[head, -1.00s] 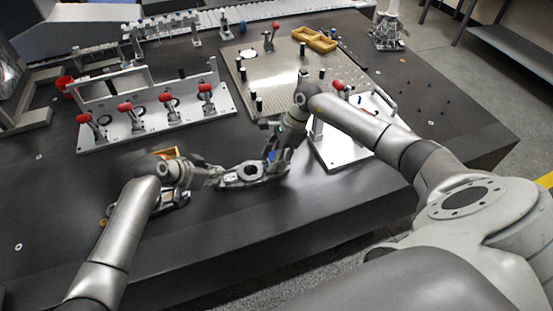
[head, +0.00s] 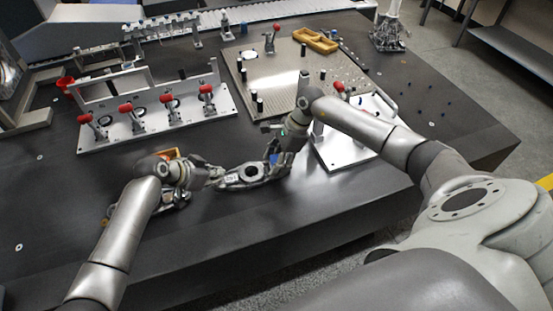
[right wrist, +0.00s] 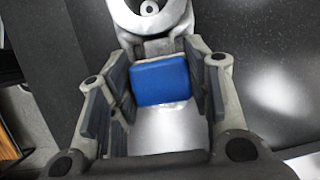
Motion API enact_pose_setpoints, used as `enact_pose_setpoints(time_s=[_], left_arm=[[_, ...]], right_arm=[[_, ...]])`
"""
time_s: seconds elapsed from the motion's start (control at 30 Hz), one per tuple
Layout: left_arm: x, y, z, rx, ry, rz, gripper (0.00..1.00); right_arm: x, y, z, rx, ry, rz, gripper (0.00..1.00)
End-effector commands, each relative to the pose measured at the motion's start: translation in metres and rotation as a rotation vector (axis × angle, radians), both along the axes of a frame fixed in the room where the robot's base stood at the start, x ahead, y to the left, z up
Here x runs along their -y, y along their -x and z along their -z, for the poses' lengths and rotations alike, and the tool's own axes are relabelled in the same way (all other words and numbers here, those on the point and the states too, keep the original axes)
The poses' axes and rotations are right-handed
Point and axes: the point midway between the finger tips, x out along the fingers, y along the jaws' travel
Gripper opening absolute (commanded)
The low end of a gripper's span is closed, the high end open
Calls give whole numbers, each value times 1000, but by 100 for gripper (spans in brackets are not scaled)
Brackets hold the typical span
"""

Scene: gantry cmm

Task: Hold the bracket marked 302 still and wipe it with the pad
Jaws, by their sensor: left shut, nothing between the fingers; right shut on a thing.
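A grey metal bracket (head: 250,175) with a round ring in its middle lies near the table's front edge; its marking is not readable. It also shows at the top of the right wrist view (right wrist: 175,22). My right gripper (head: 274,160) is shut on a blue pad (right wrist: 160,80), at the bracket's right end; the pad is close to the bracket, and I cannot tell whether they touch. My left gripper (head: 218,176) is at the bracket's left end, shut with nothing between its fingers; I cannot tell whether it touches the bracket.
Another metal part (head: 178,200) lies partly hidden under my left arm. A white fixture with red-handled clamps (head: 150,130) stands behind. A perforated plate (head: 285,80) with black posts and a yellow tray (head: 316,41) is further back. A white plate (head: 340,150) is right of my right gripper.

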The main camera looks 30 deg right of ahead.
Motion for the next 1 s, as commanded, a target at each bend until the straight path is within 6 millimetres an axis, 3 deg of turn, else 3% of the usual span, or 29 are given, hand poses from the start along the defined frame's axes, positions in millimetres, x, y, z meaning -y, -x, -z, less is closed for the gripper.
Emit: enact_pose_setpoints(time_s=[0.33,1.0], left_arm=[[-2,1,5,-4,-7,-1,0],[-2,1,4,-5,-7,0,0]], right_arm=[[-6,20,3,-10,1,-3,27],[0,1,3,-6,2,-1,27]])
